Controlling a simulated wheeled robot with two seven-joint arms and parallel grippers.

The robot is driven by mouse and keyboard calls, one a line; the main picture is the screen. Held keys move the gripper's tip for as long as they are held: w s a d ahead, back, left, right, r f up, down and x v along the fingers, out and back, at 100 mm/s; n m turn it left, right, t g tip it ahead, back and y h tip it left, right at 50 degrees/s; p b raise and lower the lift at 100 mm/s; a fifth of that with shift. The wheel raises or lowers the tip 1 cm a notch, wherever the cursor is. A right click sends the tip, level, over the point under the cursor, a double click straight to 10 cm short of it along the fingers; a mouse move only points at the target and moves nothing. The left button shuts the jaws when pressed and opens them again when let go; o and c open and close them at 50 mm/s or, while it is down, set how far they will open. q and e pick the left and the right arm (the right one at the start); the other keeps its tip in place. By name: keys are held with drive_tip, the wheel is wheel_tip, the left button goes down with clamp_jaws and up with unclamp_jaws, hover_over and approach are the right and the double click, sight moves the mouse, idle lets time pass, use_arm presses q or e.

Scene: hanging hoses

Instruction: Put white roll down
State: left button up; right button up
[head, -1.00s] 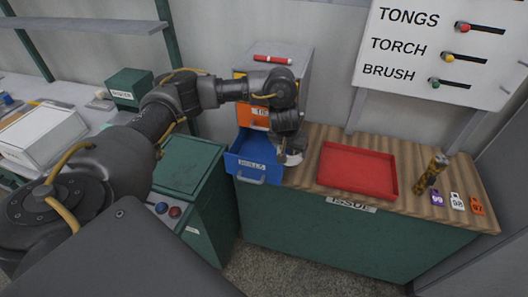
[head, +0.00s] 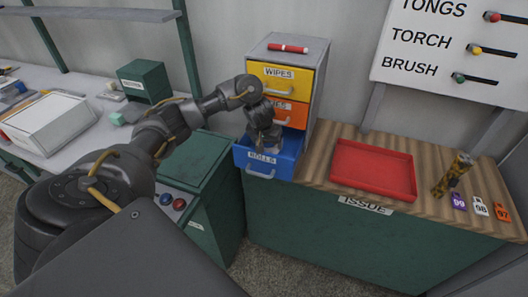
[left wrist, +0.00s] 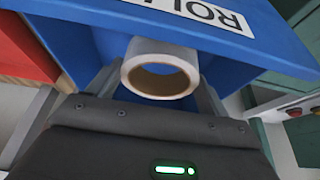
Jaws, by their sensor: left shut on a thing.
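The white roll (left wrist: 158,50) shows in the left wrist view as a short white tube with a brown inside, its open end facing the camera. My left gripper (head: 266,144) is shut on it; the two fingers (left wrist: 155,85) stand on either side of it. In the head view the gripper points down into the open blue drawer (head: 262,170) labelled ROLLS, and the roll is mostly hidden by the fingers. The drawer's blue front (left wrist: 265,45) also shows in the left wrist view. I cannot tell whether the roll touches the drawer floor. My right gripper is not in view.
The orange drawer (head: 285,108) and yellow WIPES drawer (head: 281,78) are above the blue one. A red marker (head: 288,48) lies on the cabinet. A red tray (head: 375,168) and a torch (head: 453,175) are on the counter at right.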

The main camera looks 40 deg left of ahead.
use_arm(q)
drive_tip(key=shift+a+f, duration=0.3)
drive_tip(key=shift+f, duration=0.2)
drive_tip(key=shift+a, duration=0.2)
drive_tip(key=shift+a+f+b, duration=0.15)
drive_tip(key=shift+f+b, duration=0.15)
drive_tip(key=shift+b, duration=0.1)
wheel_tip(320, 180, down, 2)
drive_tip(key=shift+s+f+b, duration=0.1)
drive_tip(key=shift+f+b, duration=0.05)
drive_tip(key=shift+b, duration=0.5)
drive_tip(key=shift+a+f, duration=0.1)
drive_tip(key=shift+f, duration=0.3)
drive_tip(key=o, duration=1)
drive_tip(key=shift+f, duration=0.1)
